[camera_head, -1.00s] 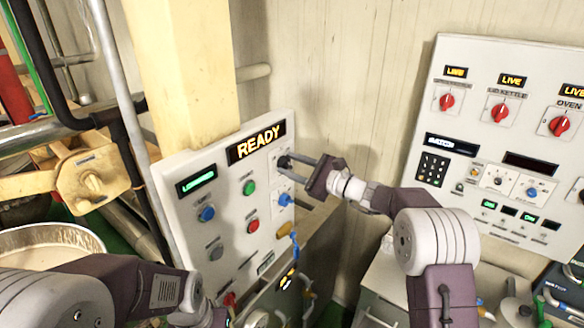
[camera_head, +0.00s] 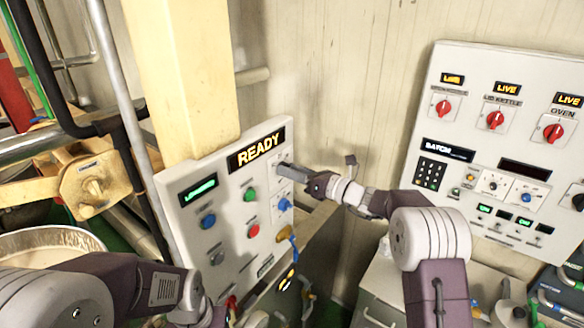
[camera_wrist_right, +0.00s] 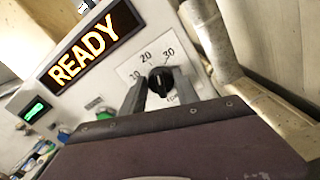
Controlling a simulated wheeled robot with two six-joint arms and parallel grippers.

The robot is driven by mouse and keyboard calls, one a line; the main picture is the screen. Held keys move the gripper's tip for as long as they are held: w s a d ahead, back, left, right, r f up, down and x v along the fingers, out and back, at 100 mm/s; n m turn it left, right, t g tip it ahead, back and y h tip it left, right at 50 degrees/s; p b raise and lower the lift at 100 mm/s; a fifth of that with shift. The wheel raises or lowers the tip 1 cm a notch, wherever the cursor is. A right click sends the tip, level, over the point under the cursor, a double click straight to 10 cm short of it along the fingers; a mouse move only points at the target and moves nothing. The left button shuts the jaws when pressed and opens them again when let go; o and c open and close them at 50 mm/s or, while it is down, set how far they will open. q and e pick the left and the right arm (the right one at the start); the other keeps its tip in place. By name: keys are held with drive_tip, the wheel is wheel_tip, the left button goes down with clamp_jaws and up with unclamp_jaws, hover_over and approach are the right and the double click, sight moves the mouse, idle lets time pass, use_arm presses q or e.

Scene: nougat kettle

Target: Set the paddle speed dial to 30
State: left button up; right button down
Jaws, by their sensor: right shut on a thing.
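The panel (camera_head: 235,180) under the lit READY sign (camera_head: 256,149) carries a dial near its upper right. In the right wrist view the dial is a black knob (camera_wrist_right: 160,78) on a white plate marked 10, 20 and 30. A pale pointer line on the knob seems to face up between 20 and 30; its exact reading is too small to tell. My right gripper (camera_head: 283,168) is at this dial. In the right wrist view its fingers (camera_wrist_right: 158,90) are shut on the knob from both sides. My left arm's end (camera_head: 200,308) is low at the left; its fingers are unclear.
The same panel has a blue knob (camera_head: 284,204) just below the dial and several push buttons, including a green one (camera_head: 250,194). A second panel (camera_head: 480,140) with red switches is at the right. A pipe (camera_wrist_right: 212,40) runs beside the dial in the right wrist view.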

drive_tip(key=m+p, duration=0.1)
drive_tip(key=m, duration=0.2)
drive_tip(key=shift+w+r+p, duration=0.1)
drive_tip(key=shift+r+p, duration=0.3)
drive_tip(key=shift+f+m+p, duration=0.1)
drive_tip(key=shift+m+p, duration=0.55)
drive_tip(key=shift+m, duration=0.75)
drive_tip(key=shift+d, duration=0.1)
drive_tip(key=shift+w, duration=0.1)
